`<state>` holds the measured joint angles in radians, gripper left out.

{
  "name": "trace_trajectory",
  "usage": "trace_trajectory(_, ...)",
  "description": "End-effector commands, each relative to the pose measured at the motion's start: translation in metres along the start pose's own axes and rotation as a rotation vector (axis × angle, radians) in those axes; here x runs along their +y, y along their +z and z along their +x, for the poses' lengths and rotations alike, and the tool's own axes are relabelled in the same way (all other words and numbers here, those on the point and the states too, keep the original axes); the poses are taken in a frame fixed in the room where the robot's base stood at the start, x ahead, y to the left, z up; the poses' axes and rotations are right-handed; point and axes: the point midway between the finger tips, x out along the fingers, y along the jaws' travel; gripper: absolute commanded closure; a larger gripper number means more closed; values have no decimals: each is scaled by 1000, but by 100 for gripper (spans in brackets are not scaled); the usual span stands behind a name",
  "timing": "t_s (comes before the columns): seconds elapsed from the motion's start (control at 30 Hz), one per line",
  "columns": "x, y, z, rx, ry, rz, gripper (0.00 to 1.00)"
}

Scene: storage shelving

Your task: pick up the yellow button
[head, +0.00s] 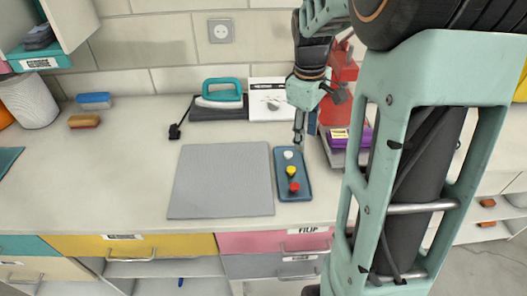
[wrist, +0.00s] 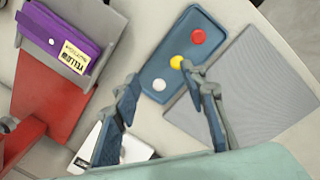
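The yellow button (head: 291,171) lies in a blue tray (head: 280,190) on the counter, between a white button (head: 288,155) and a red button (head: 294,187). The wrist view also shows the yellow button (wrist: 177,62), with the red button (wrist: 197,37) and the white button (wrist: 159,85) in the tray (wrist: 157,55). My gripper (wrist: 162,85) is open and empty, its two fingers apart above the tray. The right finger's tip appears close beside the yellow button in this view; contact cannot be told. In the head view my gripper (head: 303,138) is above the tray's far end.
A grey mat (head: 222,180) lies left of the tray. A purple box (head: 345,138) labelled yellow button sits in a grey holder to the right, beside a red object (head: 343,70). A teal iron (head: 222,93) stands behind the mat. The counter at left is mostly clear.

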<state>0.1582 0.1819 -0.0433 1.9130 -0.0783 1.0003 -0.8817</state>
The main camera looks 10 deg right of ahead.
Motion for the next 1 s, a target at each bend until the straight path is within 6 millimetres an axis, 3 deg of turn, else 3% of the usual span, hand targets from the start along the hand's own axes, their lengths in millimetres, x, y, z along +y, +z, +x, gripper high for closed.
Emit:
trace_trajectory(0.23,-12,-7,13,28,-85,14,61)
trace_trajectory(0.43,-16,-8,46,27,-89,14,61)
trace_trajectory(0.67,-17,-9,64,29,-85,14,61)
trace_trajectory(1.0,-18,-11,109,28,-85,14,61)
